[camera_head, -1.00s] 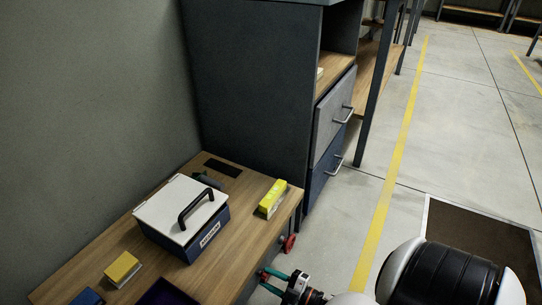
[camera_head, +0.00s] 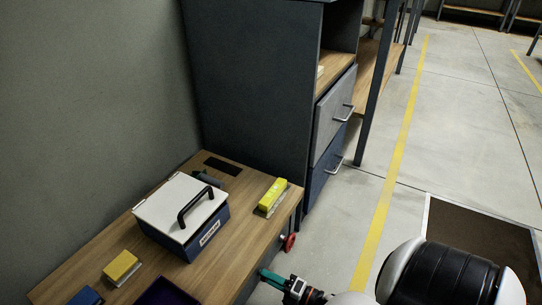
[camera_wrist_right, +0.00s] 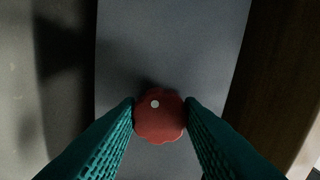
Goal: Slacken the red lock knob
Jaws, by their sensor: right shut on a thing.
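In the right wrist view a red lobed lock knob (camera_wrist_right: 160,120) with a pale dot sits in front of a grey panel. The teal fingers of my right gripper (camera_wrist_right: 160,112) are on both sides of it, shut on it. In the head view my right gripper (camera_head: 268,275) is at the bench's right front side, and the knob between its fingers is hidden. A second red round knob (camera_head: 289,242) shows farther along that side, apart from the gripper. My left gripper is not in view.
The wooden bench (camera_head: 232,262) holds a white-lidded box (camera_head: 180,205) with a black handle, a yellow block (camera_head: 272,195) and another yellow block (camera_head: 121,266). A dark cabinet (camera_head: 255,90) stands behind. The floor (camera_head: 450,120) at right is open.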

